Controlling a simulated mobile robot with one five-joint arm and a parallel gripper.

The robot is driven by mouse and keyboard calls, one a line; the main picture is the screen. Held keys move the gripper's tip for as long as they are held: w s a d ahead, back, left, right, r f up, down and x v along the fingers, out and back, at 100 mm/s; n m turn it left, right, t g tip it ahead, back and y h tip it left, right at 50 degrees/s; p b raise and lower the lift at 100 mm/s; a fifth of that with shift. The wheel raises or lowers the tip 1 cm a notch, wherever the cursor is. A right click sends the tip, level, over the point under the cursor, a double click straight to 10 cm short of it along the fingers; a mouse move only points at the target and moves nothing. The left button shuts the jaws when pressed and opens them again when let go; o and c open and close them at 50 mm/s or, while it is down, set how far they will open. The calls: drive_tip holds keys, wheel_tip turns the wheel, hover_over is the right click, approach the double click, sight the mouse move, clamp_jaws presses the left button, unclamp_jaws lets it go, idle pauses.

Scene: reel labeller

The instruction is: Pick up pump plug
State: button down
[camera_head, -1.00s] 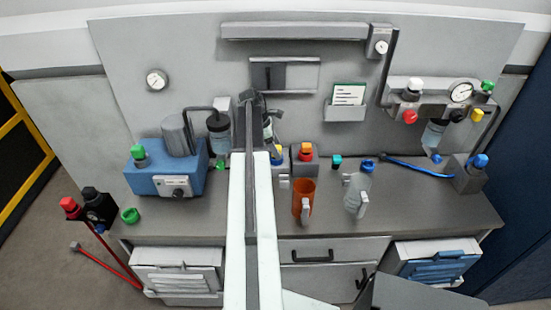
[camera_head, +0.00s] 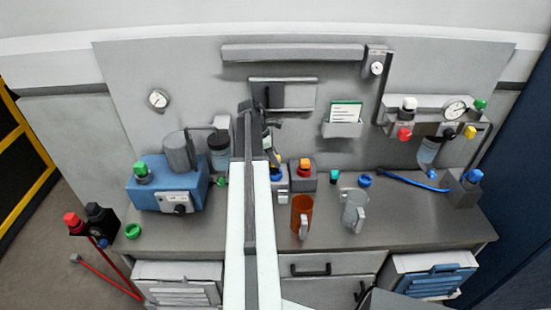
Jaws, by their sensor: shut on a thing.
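My gripper (camera_head: 258,112) is at the far end of my raised arm, in front of the back panel and left of the panel's middle. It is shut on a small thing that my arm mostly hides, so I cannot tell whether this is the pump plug. The blue pump unit (camera_head: 143,196) stands on the left of the bench, with a green knob or cap (camera_head: 142,172) on top and a grey cylinder (camera_head: 179,151) behind. A small green part (camera_head: 221,181) shows at its right side. I cannot tell which part is the pump plug.
An orange mug (camera_head: 302,216) and a clear jug (camera_head: 354,211) stand on the grey bench (camera_head: 420,222). A blue ring (camera_head: 365,180) and a green ring (camera_head: 133,231) lie on the bench.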

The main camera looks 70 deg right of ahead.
drive_tip(key=s+a, duration=0.3)
drive_tip(key=a, duration=0.5)
drive_tip(key=s+a, duration=0.3)
drive_tip(key=a, duration=0.5)
wheel_tip(320, 180, up, 7)
drive_tip(key=p, duration=0.7)
drive_tip(key=shift+f, duration=0.15)
drive_tip(key=shift+s, duration=0.1)
